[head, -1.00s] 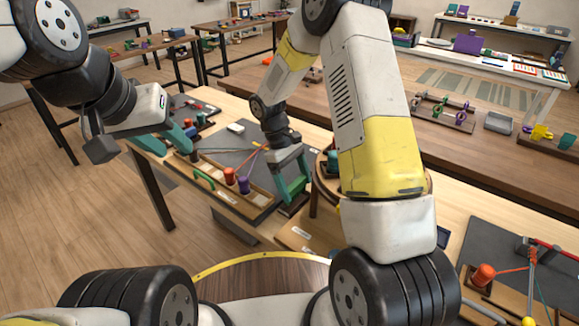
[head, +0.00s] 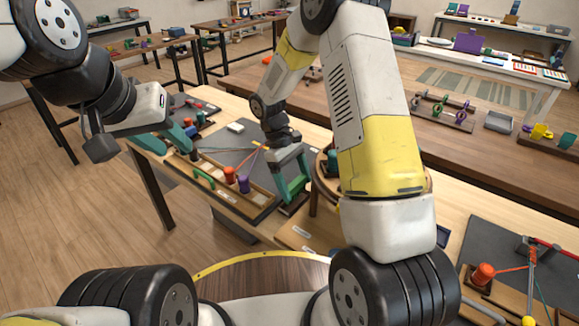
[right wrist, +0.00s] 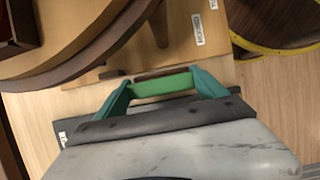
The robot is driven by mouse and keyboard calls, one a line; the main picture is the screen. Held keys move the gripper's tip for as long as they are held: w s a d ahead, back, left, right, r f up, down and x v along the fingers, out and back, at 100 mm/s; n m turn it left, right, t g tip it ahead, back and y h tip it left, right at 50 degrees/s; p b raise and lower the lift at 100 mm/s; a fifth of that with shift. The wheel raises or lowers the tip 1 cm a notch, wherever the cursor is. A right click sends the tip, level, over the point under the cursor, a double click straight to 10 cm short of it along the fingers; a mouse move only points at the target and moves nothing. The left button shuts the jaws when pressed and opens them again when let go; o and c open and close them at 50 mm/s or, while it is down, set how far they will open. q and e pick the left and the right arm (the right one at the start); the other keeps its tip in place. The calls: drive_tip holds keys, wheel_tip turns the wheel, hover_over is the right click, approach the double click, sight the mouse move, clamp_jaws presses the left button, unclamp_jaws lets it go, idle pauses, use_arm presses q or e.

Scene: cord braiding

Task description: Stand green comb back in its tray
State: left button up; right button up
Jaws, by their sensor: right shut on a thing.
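In the right wrist view, my right gripper (right wrist: 162,88) is shut on the green comb (right wrist: 162,86), which shows as a green bar between the teal fingers. A dark brown piece (right wrist: 163,74) lies right behind the comb; I cannot tell whether they touch. In the head view, my right gripper (head: 293,196) is low at the table's near edge, right of a wooden tray (head: 262,203) with coloured spools.
A green arched piece (head: 203,178) and red (head: 229,175) and purple (head: 243,185) spools stand in the wooden tray. Cords run over the dark grey mat (head: 225,145) behind it. A round wooden stand (head: 320,190) is close right of my right gripper.

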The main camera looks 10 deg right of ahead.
drive_tip(key=shift+f, duration=1.45)
idle(0.4)
drive_tip(key=o, duration=1.3)
drive_tip(key=v, duration=0.7)
drive_tip(key=shift+a+r, duration=0.1)
drive_tip(key=shift+r, duration=0.3)
